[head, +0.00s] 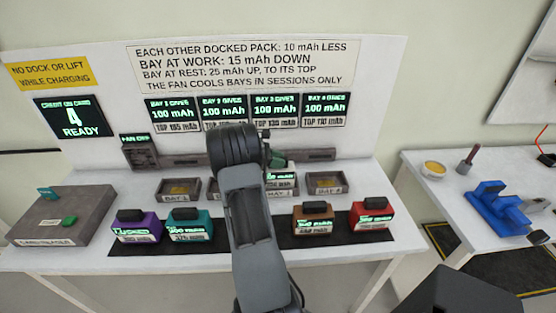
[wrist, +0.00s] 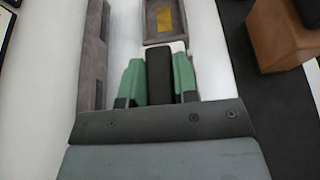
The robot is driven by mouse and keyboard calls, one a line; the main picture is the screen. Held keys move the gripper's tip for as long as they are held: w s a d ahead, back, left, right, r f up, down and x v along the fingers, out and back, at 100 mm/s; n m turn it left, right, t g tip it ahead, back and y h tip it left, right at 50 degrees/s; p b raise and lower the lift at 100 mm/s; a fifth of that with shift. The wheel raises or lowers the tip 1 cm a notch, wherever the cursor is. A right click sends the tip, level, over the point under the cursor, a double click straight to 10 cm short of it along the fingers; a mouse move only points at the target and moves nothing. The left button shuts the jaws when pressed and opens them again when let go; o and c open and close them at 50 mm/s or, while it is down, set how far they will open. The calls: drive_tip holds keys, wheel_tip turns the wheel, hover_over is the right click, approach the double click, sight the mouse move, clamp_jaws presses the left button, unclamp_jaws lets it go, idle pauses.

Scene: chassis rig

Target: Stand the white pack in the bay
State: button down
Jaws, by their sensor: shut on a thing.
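The white pack (head: 282,178) shows at the third bay in the head view, with a lit green display on its front. My arm hides part of it. In the wrist view my gripper (wrist: 158,80) has its green fingers closed on both sides of the pack's black handle, and a strip of the white top (wrist: 178,46) shows beyond. In the head view my gripper (head: 275,160) is above the pack. I cannot tell whether the pack rests on the bay floor. Bay 4 (head: 325,190) to the right and bay 1 (head: 180,197) to the left are empty. Bay 2 is mostly hidden.
A purple pack (head: 136,230), a teal pack (head: 189,227), a brown pack (head: 312,221) and a red pack (head: 371,216) stand on the black strip in front. A card reader (head: 60,218) is at left. The back panel sign says no docking or lifting while charging; the fan reads off.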

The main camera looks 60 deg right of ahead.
drive_tip(key=c, duration=0.8)
unclamp_jaws()
drive_tip(key=b+v, duration=0.1)
drive_tip(key=v, duration=1.2)
drive_tip(key=shift+w+a, duration=0.2)
drive_tip(key=shift+w, duration=0.15)
drive_tip(key=s+a+m+t+y, duration=0.2)
drive_tip(key=a+t, duration=0.3)
drive_tip(key=a, duration=0.7)
drive_tip(key=s+a+m+t+y, duration=0.2)
drive_tip(key=s+a+t, duration=0.3)
drive_tip(key=a, duration=0.7)
drive_tip(key=s+a+m+t+y, duration=0.3)
drive_tip(key=s+a+t, duration=0.1)
drive_tip(key=a, duration=0.8)
drive_tip(key=shift+a+r+t+y, duration=0.15)
drive_tip(key=shift+r+t+y, duration=0.25)
